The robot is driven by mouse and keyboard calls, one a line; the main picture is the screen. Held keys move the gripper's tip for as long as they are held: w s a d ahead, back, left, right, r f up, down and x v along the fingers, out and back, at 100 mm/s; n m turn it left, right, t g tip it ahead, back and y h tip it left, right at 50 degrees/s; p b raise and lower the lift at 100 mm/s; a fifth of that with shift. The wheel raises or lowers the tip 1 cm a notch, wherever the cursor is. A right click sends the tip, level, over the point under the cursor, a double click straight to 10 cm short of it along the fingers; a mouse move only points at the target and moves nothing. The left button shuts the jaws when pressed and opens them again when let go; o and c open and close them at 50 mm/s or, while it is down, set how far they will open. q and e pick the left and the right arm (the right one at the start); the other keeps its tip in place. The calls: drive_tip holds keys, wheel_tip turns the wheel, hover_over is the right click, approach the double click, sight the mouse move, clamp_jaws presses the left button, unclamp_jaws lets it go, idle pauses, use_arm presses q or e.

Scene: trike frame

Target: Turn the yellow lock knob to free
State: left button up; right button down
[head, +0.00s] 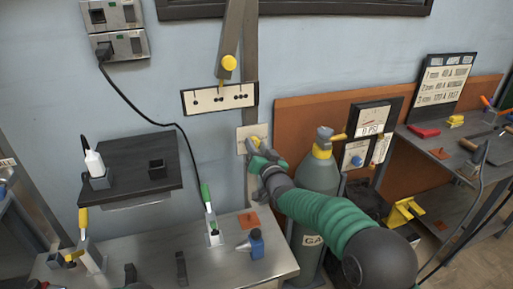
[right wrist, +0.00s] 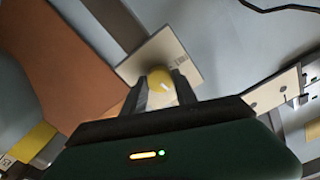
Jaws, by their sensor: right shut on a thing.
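The yellow lock knob (right wrist: 160,80) sits on a pale square plate (right wrist: 178,54) in the right wrist view. A pale mark shows on the knob's face. My right gripper (right wrist: 165,92) has its two dark fingers on either side of the knob and is shut on it. In the head view the plate (head: 243,137) is on the wall post, and the right gripper (head: 258,149) reaches it from the lower right, hiding part of the knob.
A grey gas cylinder (head: 318,172) stands just right of my right gripper, beside an orange-brown board (head: 295,118). Above is a panel with dark holes (head: 219,98) and a lever with a yellow round knob (head: 229,62). A metal bench (head: 180,265) with tools lies below.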

drive_tip(key=shift+f+n+b, duration=0.2)
drive_tip(key=shift+n+b, duration=0.45)
drive_tip(key=shift+n, duration=2)
drive_tip(key=shift+f+n+b, duration=0.15)
drive_tip(key=shift+n+b, duration=0.55)
drive_tip(key=shift+n, duration=1.9)
drive_tip(key=shift+f+n+b, duration=0.2)
drive_tip(key=shift+n+b, duration=0.45)
drive_tip(key=shift+n, duration=2)
drive_tip(key=c, duration=1.2)
unclamp_jaws()
drive_tip(key=shift+c, duration=0.2)
drive_tip(key=shift+o, duration=1.4)
drive_tip(key=shift+r, duration=0.25)
drive_tip(key=shift+r, duration=0.1)
